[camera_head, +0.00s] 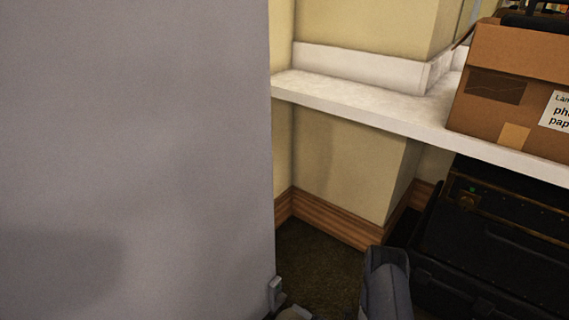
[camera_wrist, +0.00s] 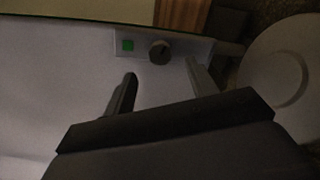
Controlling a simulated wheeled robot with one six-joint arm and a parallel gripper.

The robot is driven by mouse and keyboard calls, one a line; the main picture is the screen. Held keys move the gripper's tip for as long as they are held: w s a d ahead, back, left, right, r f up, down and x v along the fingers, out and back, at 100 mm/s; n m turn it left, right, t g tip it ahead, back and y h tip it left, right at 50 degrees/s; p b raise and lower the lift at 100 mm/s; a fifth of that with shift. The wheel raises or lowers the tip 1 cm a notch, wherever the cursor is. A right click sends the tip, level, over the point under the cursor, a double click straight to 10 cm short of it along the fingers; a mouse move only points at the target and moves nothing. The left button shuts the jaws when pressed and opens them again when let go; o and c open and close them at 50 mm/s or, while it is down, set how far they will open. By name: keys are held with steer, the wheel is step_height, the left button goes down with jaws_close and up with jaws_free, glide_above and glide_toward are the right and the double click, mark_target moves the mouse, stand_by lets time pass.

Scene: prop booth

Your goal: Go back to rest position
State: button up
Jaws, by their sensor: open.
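My gripper (camera_wrist: 163,86) shows in the wrist view, with its two dark fingers spread apart and nothing held between them. Just beyond the fingertips is a pale plate with a small green square (camera_wrist: 127,45) and a round dark knob (camera_wrist: 159,52). The knob looks apart from both fingers, though the view is dim. In the head view, a grey-blue part of my arm shows at the bottom edge. The gripper itself cannot be made out there.
A large grey panel (camera_head: 135,150) fills the left of the head view. A white shelf (camera_head: 350,101) carries a cardboard box (camera_head: 480,120) at right. A black case (camera_head: 500,235) stands beneath. A little dark floor (camera_head: 315,262) is clear. A pale round shape (camera_wrist: 285,70) is at the wrist view's right.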

mark_target(284, 300)
steer(key=p+v, duration=0.1)
steer(key=v, duration=0.4)
steer(key=b+x, duration=0.3)
steer(key=x, duration=0.8)
steer(key=shift+a+f+b, duration=0.1)
steer(key=shift+b, duration=0.25)
steer(key=shift+n, duration=0.3)
steer(key=n, duration=0.6)
steer(key=shift+n, duration=0.4)
steer(key=n, duration=0.6)
steer(key=shift+n+t, duration=0.3)
steer(key=shift+n, duration=0.1)
steer(key=shift+p+v, duration=0.65)
steer(key=shift+v, duration=0.5)
steer(key=shift+s+d, duration=0.5)
steer(key=shift+r, duration=0.2)
